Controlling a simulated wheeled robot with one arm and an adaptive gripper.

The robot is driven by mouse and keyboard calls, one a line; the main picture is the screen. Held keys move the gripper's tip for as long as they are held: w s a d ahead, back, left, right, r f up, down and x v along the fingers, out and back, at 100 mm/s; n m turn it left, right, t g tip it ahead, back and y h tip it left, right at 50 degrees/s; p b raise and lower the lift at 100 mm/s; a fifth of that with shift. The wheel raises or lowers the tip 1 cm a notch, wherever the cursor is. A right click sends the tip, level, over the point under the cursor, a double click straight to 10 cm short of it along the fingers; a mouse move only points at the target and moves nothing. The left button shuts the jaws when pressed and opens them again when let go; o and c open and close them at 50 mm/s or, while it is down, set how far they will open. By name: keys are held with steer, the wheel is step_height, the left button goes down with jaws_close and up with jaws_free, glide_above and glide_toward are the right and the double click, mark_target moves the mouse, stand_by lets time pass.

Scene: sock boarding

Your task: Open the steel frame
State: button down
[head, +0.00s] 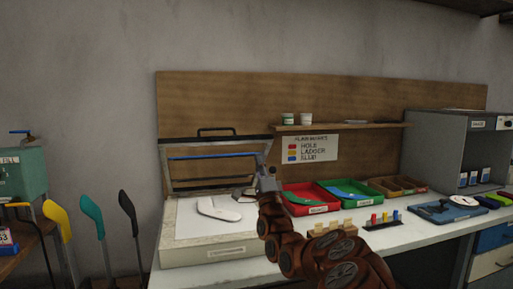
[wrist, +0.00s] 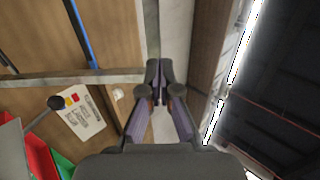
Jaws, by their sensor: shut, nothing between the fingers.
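The steel frame (head: 215,138) stands raised and tilted up at the back of the pale flat press base (head: 212,253), with a black handle on its top bar and a blue bar across it. A white sock-shaped form (head: 219,209) lies on the base below it. My gripper (head: 262,165) is at the frame's right side, shut and empty. In the wrist view my gripper's fingertips (wrist: 160,68) are together close to the frame's steel bars (wrist: 75,78); I cannot tell whether they touch. The blue bar (wrist: 80,35) shows at upper left.
Red and green trays (head: 308,198) and a wooden tray stand right of the base on the white counter (head: 405,238). A shelf (head: 340,126) and a sign (head: 309,149) are on the board behind. Coloured sock boards (head: 92,222) stand at left.

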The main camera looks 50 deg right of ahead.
mark_target(255, 140)
steer(key=shift+x, duration=2.7)
steer(key=shift+r, duration=0.1)
